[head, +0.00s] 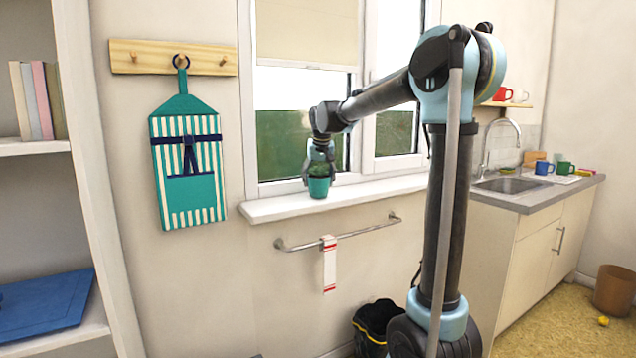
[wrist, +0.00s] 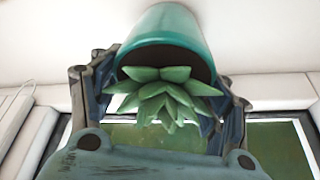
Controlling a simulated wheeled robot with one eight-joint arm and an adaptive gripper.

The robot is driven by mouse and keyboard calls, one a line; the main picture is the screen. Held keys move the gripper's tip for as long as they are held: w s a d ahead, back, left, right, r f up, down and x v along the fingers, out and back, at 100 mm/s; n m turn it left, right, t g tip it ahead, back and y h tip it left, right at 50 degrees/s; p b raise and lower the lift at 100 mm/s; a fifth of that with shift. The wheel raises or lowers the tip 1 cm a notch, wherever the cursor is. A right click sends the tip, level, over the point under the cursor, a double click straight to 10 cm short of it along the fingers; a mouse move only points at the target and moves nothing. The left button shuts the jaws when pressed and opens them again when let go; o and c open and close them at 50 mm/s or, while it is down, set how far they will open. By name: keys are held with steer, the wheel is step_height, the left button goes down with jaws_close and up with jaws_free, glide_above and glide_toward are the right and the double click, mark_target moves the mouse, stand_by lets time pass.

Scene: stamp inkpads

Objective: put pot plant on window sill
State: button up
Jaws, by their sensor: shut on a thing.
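The pot plant, a green succulent in a teal pot (head: 319,187), is at the white window sill (head: 290,207) in the head view. The pot is upright, and its base is at the level of the sill's top; I cannot tell whether it touches. My gripper (head: 319,172) comes from above with its fingers around the pot. In the wrist view the teal pot (wrist: 170,35) and its green leaves (wrist: 165,95) sit between the fingers of my gripper (wrist: 160,70), which are shut on it.
A towel rail (head: 350,233) with a red and white cloth (head: 329,265) runs below the sill. The window frame (head: 357,90) stands behind the sill. The sill is bare to the right of the pot.

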steer(key=shift+f, duration=0.15)
steer(key=o, duration=1.4)
steer(key=shift+o, duration=0.2)
steer(key=v, duration=1.2)
steer(key=shift+s, duration=0.15)
steer(key=s+d+f+m+g+h, duration=0.1)
steer(key=s+d+f, duration=1)
steer(key=s, duration=0.2)
steer(key=s+d+f+m, duration=0.1)
steer(key=s+d+f, duration=0.95)
steer(key=s, duration=0.35)
steer(key=s+d+f+g, duration=0.1)
steer(key=s+d+f, duration=0.1)
steer(key=s+f, duration=0.8)
step_height(320, 180, down, 3)
steer(key=shift+s+d+f, duration=0.1)
steer(key=shift+s+d, duration=0.05)
steer(key=shift+d, duration=0.2)
